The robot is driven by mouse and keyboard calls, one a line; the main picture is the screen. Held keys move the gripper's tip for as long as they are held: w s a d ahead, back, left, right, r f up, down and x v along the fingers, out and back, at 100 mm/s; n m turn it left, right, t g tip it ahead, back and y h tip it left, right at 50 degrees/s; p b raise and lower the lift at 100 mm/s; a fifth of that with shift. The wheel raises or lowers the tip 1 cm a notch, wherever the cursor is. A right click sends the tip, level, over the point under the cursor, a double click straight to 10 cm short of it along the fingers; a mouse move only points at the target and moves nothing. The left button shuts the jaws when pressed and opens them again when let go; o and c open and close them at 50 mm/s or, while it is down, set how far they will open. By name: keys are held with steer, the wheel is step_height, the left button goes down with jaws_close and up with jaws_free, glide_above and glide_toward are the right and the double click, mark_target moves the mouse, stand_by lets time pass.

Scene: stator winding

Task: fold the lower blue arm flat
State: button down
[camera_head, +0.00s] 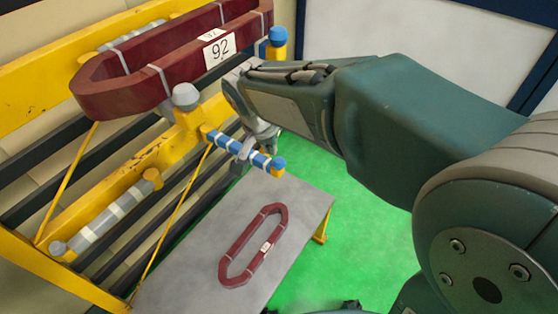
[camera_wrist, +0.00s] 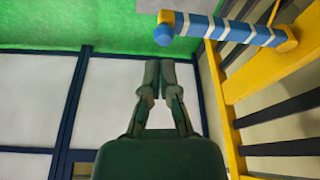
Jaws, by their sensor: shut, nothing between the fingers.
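The lower blue arm (camera_head: 262,159), blue with white bands and a yellow end with a blue cap, juts out from the yellow frame. In the wrist view the blue arm (camera_wrist: 232,30) crosses the upper right, with its capped end pointing left. My gripper (camera_wrist: 160,66) is shut and empty, its fingertips together. In the wrist view the fingertips are left of and below the arm, with a visible gap in the picture.
A dark red coil labelled 92 (camera_head: 150,72) hangs above on the yellow frame (camera_head: 150,165), near another blue-capped post (camera_head: 277,38). A second red coil (camera_head: 235,260) lies on a grey table (camera_head: 180,285) below. Dark slats (camera_head: 55,160) stand behind. Green floor (camera_head: 365,220) is open at right.

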mark_target(274, 167)
steer(key=x, duration=0.9)
steer(key=shift+a+f, duration=0.1)
steer(key=shift+a, duration=0.1)
steer(key=shift+w+a+f, duration=0.15)
steer(key=shift+a+f, duration=0.05)
steer(key=shift+f, duration=0.25)
steer(key=shift+d, duration=0.1)
steer(key=shift+d, duration=0.15)
